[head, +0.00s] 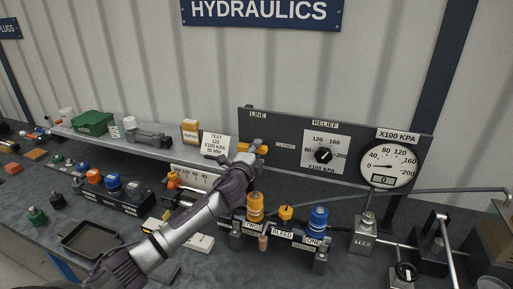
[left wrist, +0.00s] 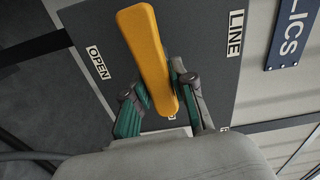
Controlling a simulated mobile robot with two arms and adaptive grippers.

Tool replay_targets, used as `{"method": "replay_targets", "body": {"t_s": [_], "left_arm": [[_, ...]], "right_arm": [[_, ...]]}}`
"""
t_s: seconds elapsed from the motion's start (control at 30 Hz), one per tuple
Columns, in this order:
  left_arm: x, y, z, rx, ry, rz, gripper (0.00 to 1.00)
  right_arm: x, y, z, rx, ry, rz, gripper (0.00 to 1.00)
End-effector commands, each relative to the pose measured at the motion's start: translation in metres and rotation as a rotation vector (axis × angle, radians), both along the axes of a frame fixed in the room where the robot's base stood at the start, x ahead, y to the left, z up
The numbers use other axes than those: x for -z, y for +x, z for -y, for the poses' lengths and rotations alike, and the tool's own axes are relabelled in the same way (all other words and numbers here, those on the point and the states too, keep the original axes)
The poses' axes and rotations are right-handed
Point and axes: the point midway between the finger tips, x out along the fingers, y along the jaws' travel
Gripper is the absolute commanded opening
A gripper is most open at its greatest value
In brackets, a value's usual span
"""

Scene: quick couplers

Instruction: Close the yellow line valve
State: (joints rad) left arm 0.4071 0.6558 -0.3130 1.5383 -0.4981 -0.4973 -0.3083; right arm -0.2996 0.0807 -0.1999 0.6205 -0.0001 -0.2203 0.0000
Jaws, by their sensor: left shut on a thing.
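The yellow line valve handle (head: 262,149) is on the dark panel below the LINE label (head: 258,114). It lies roughly level, with its right end pointing towards the CLOSED label (head: 285,144). In the left wrist view the long yellow handle (left wrist: 148,52) shows with the OPEN label (left wrist: 97,62) to one side and the LINE label (left wrist: 235,35) to the other. My left gripper (head: 250,151) is at the handle and hides part of it in the head view. In the left wrist view its fingers (left wrist: 160,103) are shut around one end of the handle. My right gripper is not in view.
The relief knob (head: 323,155) and pressure gauge (head: 390,165) are to the right on the panel. Orange and blue couplers (head: 318,222) stand on the bench below, close to my left arm. A shelf with a green box (head: 93,122) runs to the left.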

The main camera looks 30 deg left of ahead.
Motion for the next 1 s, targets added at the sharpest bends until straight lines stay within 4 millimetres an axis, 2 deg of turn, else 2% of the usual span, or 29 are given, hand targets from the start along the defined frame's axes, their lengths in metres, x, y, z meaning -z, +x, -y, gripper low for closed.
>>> {"method": "replay_targets", "body": {"t_s": [0.3, 0.77, 0.8, 0.9, 1.0], "left_arm": [[0.0021, -0.0001, 0.0001, 0.0, 0.085, -0.022, 0.0], [0.0026, -0.0001, 0.0, 0.0, 0.095, -0.025, 0.0], [0.0026, -0.0001, 0.0, 0.0, 0.095, -0.025, 0.31], [0.0025, -0.0001, 0.0, 0.0, 0.094, -0.025, 0.48], [0.0022, -0.0001, 0.0, 0.0, 0.093, -0.023, 0.51]], "right_arm": [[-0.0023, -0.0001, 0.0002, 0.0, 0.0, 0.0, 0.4], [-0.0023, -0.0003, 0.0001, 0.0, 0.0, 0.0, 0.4], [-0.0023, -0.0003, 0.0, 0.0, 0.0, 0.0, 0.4], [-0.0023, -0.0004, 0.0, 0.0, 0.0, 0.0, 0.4], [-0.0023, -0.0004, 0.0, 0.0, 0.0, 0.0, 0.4]]}}
